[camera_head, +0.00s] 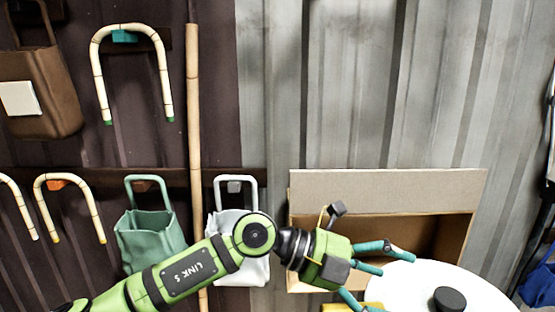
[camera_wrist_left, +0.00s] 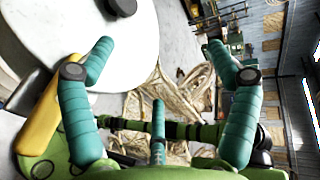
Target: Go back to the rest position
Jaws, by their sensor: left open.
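My left arm comes in from the lower left, and its left gripper (camera_head: 388,277) is in front of the cardboard box and by the near left edge of the white round table. Its teal fingers are spread. In the left wrist view the left gripper (camera_wrist_left: 160,50) is open, with nothing between the fingers. The white round table (camera_head: 400,292) also shows at the upper left of the wrist view (camera_wrist_left: 60,45), with a black knob (camera_head: 449,299) on it. My right gripper is in neither view.
An open cardboard box (camera_head: 380,190) stands behind the gripper. A yellow object (camera_head: 352,307) is partly hidden below it. Bent rattan canes (camera_head: 97,70), a straight pole (camera_head: 193,120), a green bag (camera_head: 150,238) and a white bag (camera_head: 258,270) are along the wall.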

